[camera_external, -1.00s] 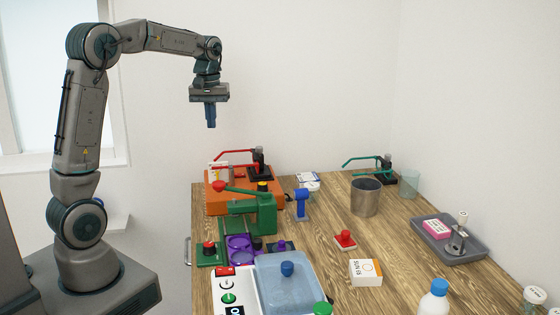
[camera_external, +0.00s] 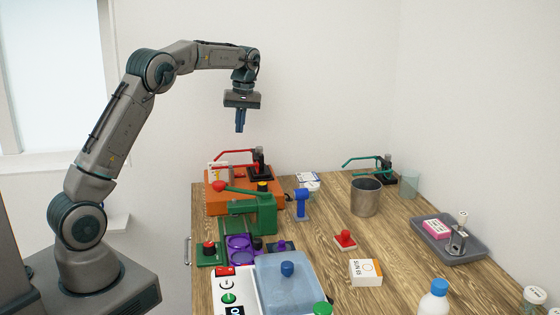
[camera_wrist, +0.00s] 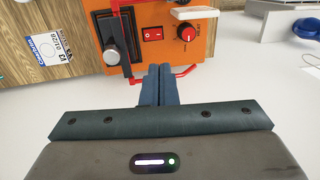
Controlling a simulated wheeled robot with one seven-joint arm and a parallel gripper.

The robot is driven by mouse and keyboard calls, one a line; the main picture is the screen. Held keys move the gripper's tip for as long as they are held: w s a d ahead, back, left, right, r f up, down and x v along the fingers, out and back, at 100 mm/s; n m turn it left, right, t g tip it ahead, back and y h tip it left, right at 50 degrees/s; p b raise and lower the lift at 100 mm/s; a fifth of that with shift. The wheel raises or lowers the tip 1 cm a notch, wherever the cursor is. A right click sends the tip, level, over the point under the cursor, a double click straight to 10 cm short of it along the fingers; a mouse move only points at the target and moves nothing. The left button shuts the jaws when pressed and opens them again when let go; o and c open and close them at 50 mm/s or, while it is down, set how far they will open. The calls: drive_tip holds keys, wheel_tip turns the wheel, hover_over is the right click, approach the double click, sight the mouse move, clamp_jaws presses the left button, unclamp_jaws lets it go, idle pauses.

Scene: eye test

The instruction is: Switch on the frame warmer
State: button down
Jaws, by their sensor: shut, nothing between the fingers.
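An orange unit (camera_external: 216,203), which fits the frame warmer though I read no such name on it, stands at the back left of the table. In the wrist view its orange face (camera_wrist: 168,55) carries a red rocker switch (camera_wrist: 152,34) and a red knob (camera_wrist: 187,33) with small print. I cannot tell whether the switch is on. My gripper (camera_external: 239,131) is shut and empty, pointing down in the air above the orange unit, apart from it. Its closed fingers also show in the wrist view (camera_wrist: 158,84), below the switch in the picture.
A red-handled clamp (camera_external: 259,163) stands at the orange unit, with a green lever press (camera_external: 265,213) in front. A white device (camera_external: 228,284) with a red switch and green knob is at the front. A blue-handled tool (camera_external: 301,203) and a metal cup (camera_external: 365,197) stand to the right.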

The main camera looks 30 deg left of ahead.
sight(236, 174)
drive_tip(key=f, duration=0.4)
drive_tip(key=s+f+p, duration=0.1)
drive_tip(key=f, duration=0.4)
drive_tip(key=a+f, duration=0.1)
drive_tip(key=f, duration=0.4)
drive_tip(key=shift+s+a, duration=0.1)
drive_tip(key=shift+s, duration=0.05)
drive_tip(key=shift+f, duration=0.2)
drive_tip(key=shift+r, duration=0.1)
drive_tip(key=shift+r+p, duration=0.1)
drive_tip(key=shift+p, duration=0.2)
drive_tip(key=shift+w+d, duration=0.5)
drive_tip(key=shift+w, duration=0.05)
